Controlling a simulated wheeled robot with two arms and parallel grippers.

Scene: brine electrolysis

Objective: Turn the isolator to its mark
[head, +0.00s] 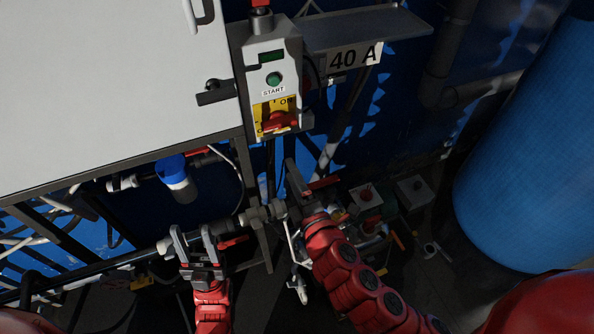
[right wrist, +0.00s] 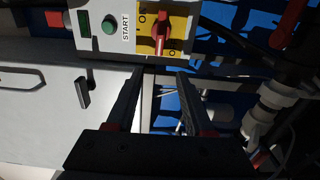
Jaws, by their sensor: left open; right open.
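The isolator is a red rotary handle (head: 281,121) on a yellow plate (head: 264,110), low on the grey control box. The handle lies roughly crosswise on the plate, with "ON" at upper right and a partly hidden label at lower left. In the right wrist view the red handle (right wrist: 161,35) stands upright in the picture, beyond the fingertips. My right gripper (head: 298,188) is open and empty below the box, not touching the handle; its open fingers also show in the right wrist view (right wrist: 160,88). My left gripper (head: 193,243) is open and empty, lower left, beside the pipe.
A green START button (head: 274,79) and a small display sit above the isolator. A grey shelf (head: 365,30) with a "40 A" sign is to the right. A white cabinet (head: 105,80) is at left, a blue tank (head: 530,150) at right. Pipes and valves run below.

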